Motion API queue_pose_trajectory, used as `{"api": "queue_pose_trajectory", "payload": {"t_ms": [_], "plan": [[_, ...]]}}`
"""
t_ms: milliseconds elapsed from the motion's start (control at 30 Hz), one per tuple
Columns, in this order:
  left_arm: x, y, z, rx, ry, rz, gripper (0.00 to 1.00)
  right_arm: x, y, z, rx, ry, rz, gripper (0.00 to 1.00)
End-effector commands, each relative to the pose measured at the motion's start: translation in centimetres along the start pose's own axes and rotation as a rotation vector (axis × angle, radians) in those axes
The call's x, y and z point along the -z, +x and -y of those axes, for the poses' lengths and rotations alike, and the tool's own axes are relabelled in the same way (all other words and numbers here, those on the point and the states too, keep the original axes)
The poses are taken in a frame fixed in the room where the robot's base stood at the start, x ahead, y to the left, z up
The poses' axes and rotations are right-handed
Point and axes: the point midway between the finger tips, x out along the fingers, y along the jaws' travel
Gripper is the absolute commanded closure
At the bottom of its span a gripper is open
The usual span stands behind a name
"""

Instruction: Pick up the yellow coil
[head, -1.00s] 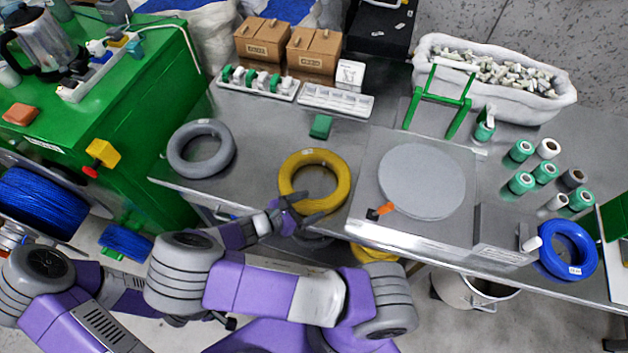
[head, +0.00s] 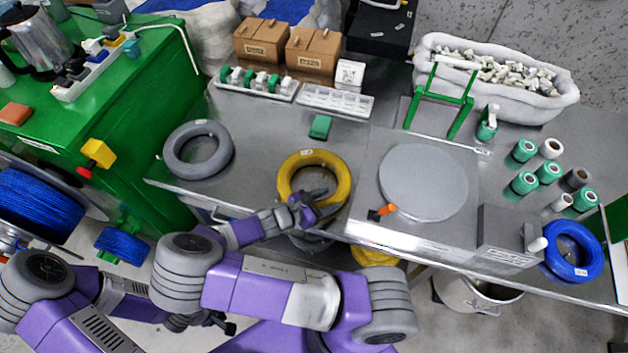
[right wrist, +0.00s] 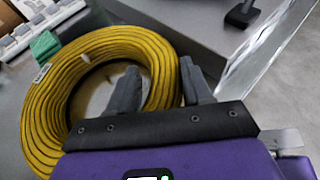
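The yellow coil (head: 298,170) lies flat on the metal table, near its front edge. It also shows in the right wrist view (right wrist: 45,110). My right gripper (head: 318,203) is at the coil's front right part. In the right wrist view my right gripper (right wrist: 160,88) is open, one finger over the coil's hole and the other outside the ring, with the coil's band between them. The fingers hide part of the band, and I cannot tell whether they touch it. Dark parts that may be my left gripper show low in the head view, mostly hidden by my arm.
A grey coil (head: 172,150) lies to the left and a blue coil (head: 597,255) at the far right. A round grey plate (head: 425,182) on a flat base stands right of the yellow coil. A small green box (head: 320,127) lies behind it.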

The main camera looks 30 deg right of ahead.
Motion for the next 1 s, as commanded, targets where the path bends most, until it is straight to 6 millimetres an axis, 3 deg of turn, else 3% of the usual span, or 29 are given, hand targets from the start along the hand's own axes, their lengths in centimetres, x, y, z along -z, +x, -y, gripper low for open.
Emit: {"api": "queue_pose_trajectory", "payload": {"t_ms": [33, 233, 667, 767, 1000], "plan": [[0.0, 0.0, 0.0, 0.0, 0.0, 0.0, 0.07, 0.1, 0.0, 0.1, 0.001, -0.003, -0.001, 0.72], [0.0, 0.0, 0.0, 0.0, 0.0, 0.0, 0.07, 0.1, 0.0, 0.1, 0.0, -0.005, -0.003, 1.0], [0.0, -0.1, -0.1, 0.0, 0.0, 0.0, 0.07, -0.1, -0.2, 0.0, -0.003, -0.008, -0.005, 1.0], [0.0, -0.6, -0.2, 0.0, 0.0, 0.0, 0.07, -1.1, -0.7, -0.1, -0.004, -0.006, -0.007, 1.0], [-0.1, -2.4, -0.9, 0.0, 0.0, 0.0, 0.07, -5.5, -2.4, -0.1, -0.002, 0.001, -0.004, 1.0]]}}
